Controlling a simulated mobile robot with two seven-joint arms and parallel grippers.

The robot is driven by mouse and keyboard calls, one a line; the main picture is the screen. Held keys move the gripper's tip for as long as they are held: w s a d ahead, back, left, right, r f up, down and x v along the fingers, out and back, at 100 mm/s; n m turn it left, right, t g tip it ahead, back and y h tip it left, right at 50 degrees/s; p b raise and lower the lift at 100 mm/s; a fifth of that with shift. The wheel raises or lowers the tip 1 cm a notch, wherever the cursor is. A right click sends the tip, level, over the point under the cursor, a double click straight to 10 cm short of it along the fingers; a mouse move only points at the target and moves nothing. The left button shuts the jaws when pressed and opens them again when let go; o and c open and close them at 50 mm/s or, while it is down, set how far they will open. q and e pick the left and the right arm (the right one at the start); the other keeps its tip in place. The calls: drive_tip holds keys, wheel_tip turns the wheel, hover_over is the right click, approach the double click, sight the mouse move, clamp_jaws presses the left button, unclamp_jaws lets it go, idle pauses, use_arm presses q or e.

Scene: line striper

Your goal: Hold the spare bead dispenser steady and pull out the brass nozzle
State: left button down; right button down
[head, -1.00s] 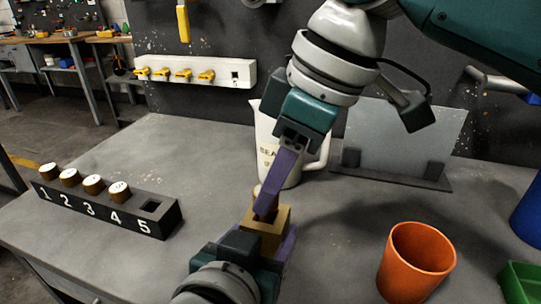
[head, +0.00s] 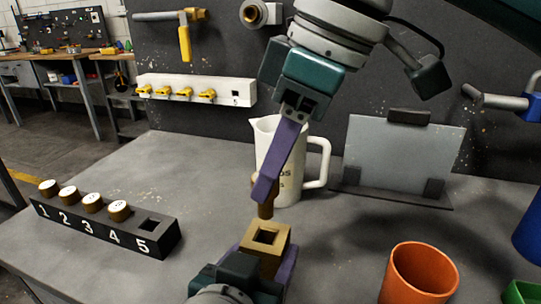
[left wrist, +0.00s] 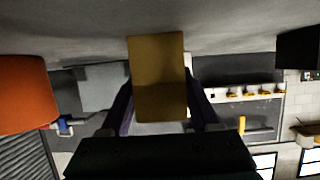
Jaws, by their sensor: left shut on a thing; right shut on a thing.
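The spare bead dispenser (head: 280,242) is a tan block with a dark square opening in its top. My left gripper (head: 264,264) is shut on it near the table's front. In the left wrist view the dispenser (left wrist: 158,78) sits between the two purple fingers. The brass nozzle (head: 265,211) is a small brown-gold piece. My right gripper (head: 264,190) points down and is shut on the nozzle, holding it just above the dispenser, clear of the opening. The nozzle's upper part is partly hidden by the purple finger.
A black rack (head: 110,232) numbered 1 to 5 stands left, with white-topped brown pieces at 1 to 4 and an empty square slot at 5. A white jug (head: 312,165) stands behind the nozzle. An orange cup (head: 418,273) is at right, a grey panel (head: 405,150) behind.

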use_arm(q)
drive_tip(key=shift+c, duration=0.2)
unclamp_jaws()
drive_tip(key=shift+s, duration=0.1)
